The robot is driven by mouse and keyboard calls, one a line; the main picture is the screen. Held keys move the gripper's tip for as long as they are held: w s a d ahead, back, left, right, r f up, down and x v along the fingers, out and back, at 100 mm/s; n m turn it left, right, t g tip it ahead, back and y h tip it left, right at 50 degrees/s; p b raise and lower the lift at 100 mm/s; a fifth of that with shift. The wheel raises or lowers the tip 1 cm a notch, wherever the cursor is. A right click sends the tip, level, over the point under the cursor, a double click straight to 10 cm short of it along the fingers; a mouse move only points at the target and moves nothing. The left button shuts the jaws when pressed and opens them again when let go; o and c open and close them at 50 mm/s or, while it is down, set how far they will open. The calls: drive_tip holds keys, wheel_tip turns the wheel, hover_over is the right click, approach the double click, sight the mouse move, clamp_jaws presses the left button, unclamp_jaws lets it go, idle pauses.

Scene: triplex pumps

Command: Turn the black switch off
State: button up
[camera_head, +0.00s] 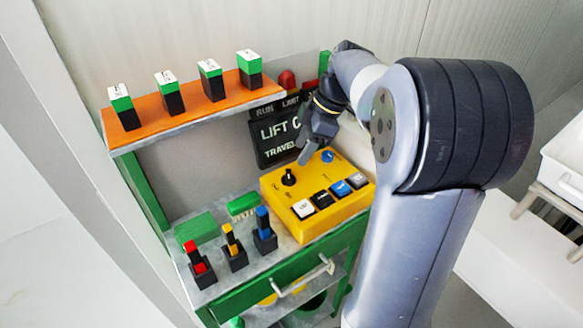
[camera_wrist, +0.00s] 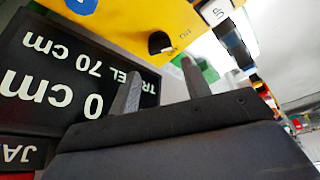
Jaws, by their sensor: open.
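The black switch (camera_head: 289,177) is a small dark knob standing on the top left of the yellow control box (camera_head: 332,212). In the wrist view the black switch (camera_wrist: 160,43) shows at the upper middle, on the yellow face. My gripper (camera_head: 306,153) hangs just behind and above the box, a little right of the switch and apart from it. In the wrist view my gripper (camera_wrist: 163,82) has its two fingers spread with nothing between them, and the switch lies beyond the tips. The switch's exact setting is too small to tell.
A blue knob (camera_head: 328,156) and several push buttons (camera_head: 322,199) share the box. A black display sign (camera_head: 276,133) stands behind it. Red, yellow and blue levers (camera_head: 233,248) stand at front left. An orange shelf (camera_head: 205,107) with several green-and-black blocks hangs above.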

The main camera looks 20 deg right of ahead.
sight(288, 173)
drive_tip(key=x, duration=0.7)
drive_tip(key=shift+a+f, duration=0.2)
drive_tip(key=shift+f, duration=0.1)
drive_tip(key=shift+c, duration=0.2)
drive_tip(key=c, duration=0.7)
drive_tip(key=shift+o, duration=0.2)
